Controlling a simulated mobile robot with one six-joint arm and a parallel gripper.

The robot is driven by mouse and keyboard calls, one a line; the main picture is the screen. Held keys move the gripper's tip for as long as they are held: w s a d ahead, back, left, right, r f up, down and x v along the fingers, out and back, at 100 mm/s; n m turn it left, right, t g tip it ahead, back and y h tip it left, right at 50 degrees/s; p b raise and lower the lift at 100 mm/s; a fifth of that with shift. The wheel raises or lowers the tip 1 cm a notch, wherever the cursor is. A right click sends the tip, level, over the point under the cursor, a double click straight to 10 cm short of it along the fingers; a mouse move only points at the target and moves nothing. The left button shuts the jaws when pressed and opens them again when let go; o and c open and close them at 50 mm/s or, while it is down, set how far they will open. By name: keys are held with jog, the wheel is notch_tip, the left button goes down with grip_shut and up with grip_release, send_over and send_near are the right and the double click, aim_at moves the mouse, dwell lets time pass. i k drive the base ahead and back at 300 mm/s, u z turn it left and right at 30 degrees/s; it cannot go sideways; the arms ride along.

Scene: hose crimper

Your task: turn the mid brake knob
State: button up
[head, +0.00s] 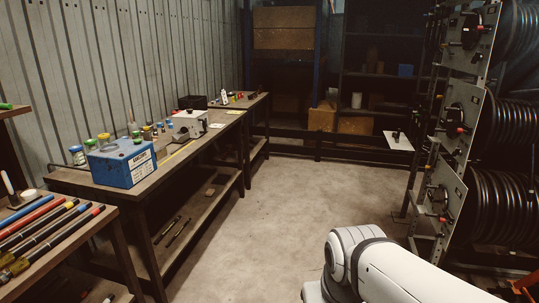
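A rack of hose reels stands at the right, with upper, middle and lower plates on its near side. The middle plate (463,115) is pale metal, in front of a reel of black hose (507,122). A small knob with a red end (460,130) stands out from this plate. It looks like the mid brake knob, but it is too small to make out its turn position. My white arm crosses the lower right, below and apart from the rack. My gripper is out of view.
The upper plate (470,42) and lower plate (445,200) carry similar knobs. A long workbench with a blue box (122,163) stands at the left. Hose lengths (45,232) lie on a nearer shelf. The concrete floor (285,205) between bench and rack is clear.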

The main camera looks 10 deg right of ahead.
aim_at(457, 152)
jog(key=z, duration=0.05)
jog(key=i, duration=1)
jog(key=z, duration=1.6)
